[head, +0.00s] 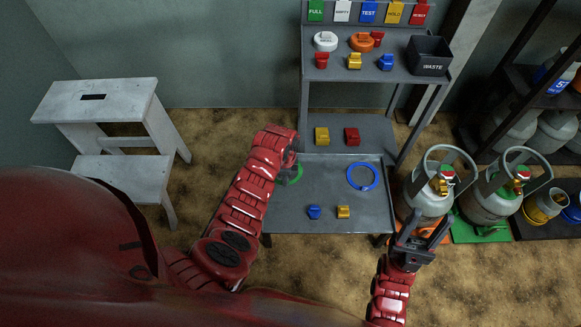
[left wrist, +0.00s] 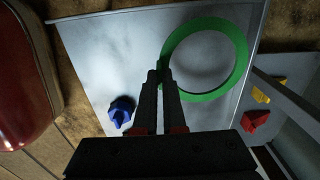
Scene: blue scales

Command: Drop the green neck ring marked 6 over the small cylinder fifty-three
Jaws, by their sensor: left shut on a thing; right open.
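My left gripper (head: 291,163) is shut on the green neck ring (head: 296,177) above the grey lower bench top. In the left wrist view the fingers (left wrist: 159,76) pinch the left side of the green ring (left wrist: 241,60); its 6 is not readable. Two small grey cylinders with collar handles stand right of the bench: one (head: 424,203) on an orange mat, the other (head: 483,206) on a green mat. I cannot read fifty-three on either. My right gripper (head: 424,232) is open and empty in front of the left cylinder.
A blue ring (head: 350,175) lies on the bench (head: 325,218) with blue (head: 314,212) and yellow (head: 343,212) pieces. Shelves behind hold caps and a waste bin (head: 429,56). A white step stool (head: 95,103) stands left. A dark rack with cylinders is at right.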

